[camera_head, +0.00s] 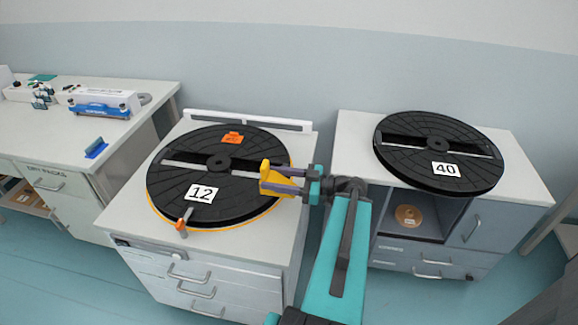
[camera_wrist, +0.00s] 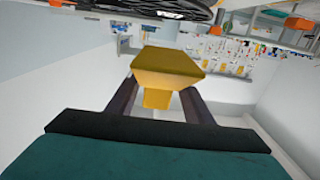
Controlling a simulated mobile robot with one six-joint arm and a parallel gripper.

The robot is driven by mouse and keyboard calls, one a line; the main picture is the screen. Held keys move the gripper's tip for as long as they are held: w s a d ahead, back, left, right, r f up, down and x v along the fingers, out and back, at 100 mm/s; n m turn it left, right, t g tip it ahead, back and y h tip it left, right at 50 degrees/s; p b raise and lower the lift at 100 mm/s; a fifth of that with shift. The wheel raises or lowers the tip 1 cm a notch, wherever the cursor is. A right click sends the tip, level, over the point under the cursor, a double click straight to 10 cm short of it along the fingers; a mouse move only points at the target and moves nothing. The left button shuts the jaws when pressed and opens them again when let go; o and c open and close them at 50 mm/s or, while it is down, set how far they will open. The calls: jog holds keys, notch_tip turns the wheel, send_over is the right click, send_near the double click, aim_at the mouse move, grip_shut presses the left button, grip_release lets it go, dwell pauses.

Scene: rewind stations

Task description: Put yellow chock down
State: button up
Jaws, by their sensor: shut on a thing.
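The yellow chock (camera_head: 266,176) is at the tip of my gripper (camera_head: 284,179), over the right side of the black turntable marked 12 (camera_head: 165,204) in the head view. In the wrist view the yellow chock (camera_wrist: 168,68) sits between the two dark fingers of my gripper (camera_wrist: 158,92), which is shut on it. Whether the chock touches the turntable is hard to tell from the head view. In the wrist view it appears clear of any surface.
An orange block (camera_head: 233,138) lies on turntable 12, and an orange-topped peg (camera_head: 182,227) stands at its front edge. A second turntable marked 40 (camera_head: 480,178) sits on the right cabinet. A blue block (camera_head: 96,148) lies on the left bench (camera_head: 60,140).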

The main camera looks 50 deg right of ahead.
jog(key=shift+w+d+f+b, duration=0.25)
jog(key=shift+d+b, duration=0.25)
jog(key=shift+b, duration=1.25)
jog(key=shift+w+d+b, duration=0.2)
jog(key=shift+d+b, duration=0.1)
jog(key=shift+b, duration=0.65)
jog(key=shift+d+b, duration=0.1)
jog(key=shift+b, duration=0.2)
jog(key=shift+w+d+r, duration=0.15)
jog(key=shift+d+r, duration=0.05)
jog(key=w+d+p, duration=0.1)
jog(key=w+d, duration=0.2)
jog(key=d, duration=0.2)
jog(key=w+d+f, duration=0.1)
jog(key=w+d, duration=0.2)
jog(key=d, duration=0.3)
jog(key=shift+d+p, duration=0.2)
jog(key=shift+p, duration=0.15)
jog(key=shift+f, duration=0.25)
jog(key=shift+f+p, duration=0.3)
jog(key=shift+f, duration=1.3)
